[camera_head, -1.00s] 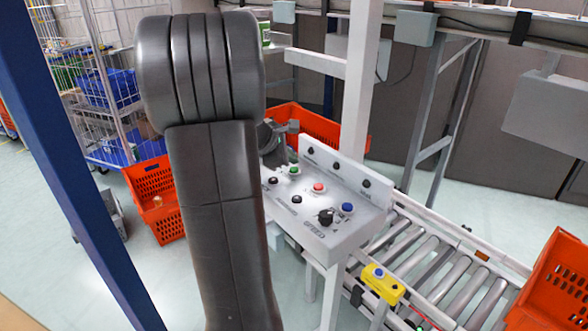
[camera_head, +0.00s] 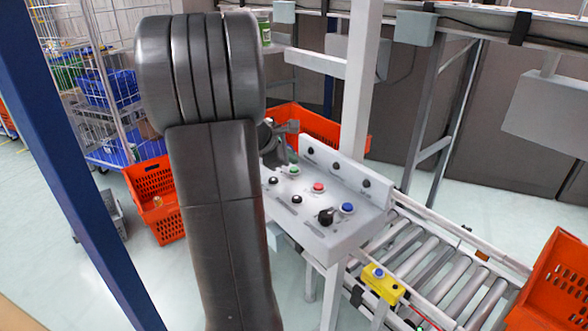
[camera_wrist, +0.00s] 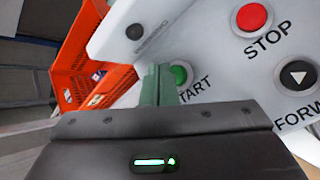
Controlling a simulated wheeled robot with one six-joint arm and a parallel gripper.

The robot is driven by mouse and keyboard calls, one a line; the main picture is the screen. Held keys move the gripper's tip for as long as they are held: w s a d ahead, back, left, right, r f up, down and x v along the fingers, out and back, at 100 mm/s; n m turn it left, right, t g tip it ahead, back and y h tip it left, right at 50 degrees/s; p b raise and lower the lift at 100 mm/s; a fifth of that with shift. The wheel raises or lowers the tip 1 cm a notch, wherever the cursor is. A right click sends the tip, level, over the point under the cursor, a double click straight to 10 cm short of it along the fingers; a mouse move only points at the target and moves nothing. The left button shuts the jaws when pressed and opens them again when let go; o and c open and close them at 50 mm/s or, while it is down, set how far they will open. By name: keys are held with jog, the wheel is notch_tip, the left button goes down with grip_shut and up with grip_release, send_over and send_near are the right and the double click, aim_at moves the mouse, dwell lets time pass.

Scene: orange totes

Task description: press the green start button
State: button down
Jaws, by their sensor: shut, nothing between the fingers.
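The green start button (camera_head: 294,170) sits on the sloped white control panel (camera_head: 335,238), near its back left part. In the wrist view the green button (camera_wrist: 180,74) is partly hidden behind my gripper (camera_wrist: 159,84), with the letters "TART" beside it. My gripper's fingers are shut together and empty, and their tips appear just left of the button. I cannot tell whether they touch it. In the head view my dark arm hides part of the panel's left side, and the gripper's fingertips are hard to make out there.
A red stop button (camera_wrist: 252,17) and a black forward button (camera_wrist: 298,76) are close to the green one. A black knob (camera_head: 326,216) and blue button (camera_head: 347,208) are farther right. A white post (camera_head: 359,90) rises behind the panel. An orange tote (camera_wrist: 92,65) lies beyond it.

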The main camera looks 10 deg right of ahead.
jog(key=shift+f+b, duration=0.35)
jog(key=shift+f, duration=0.05)
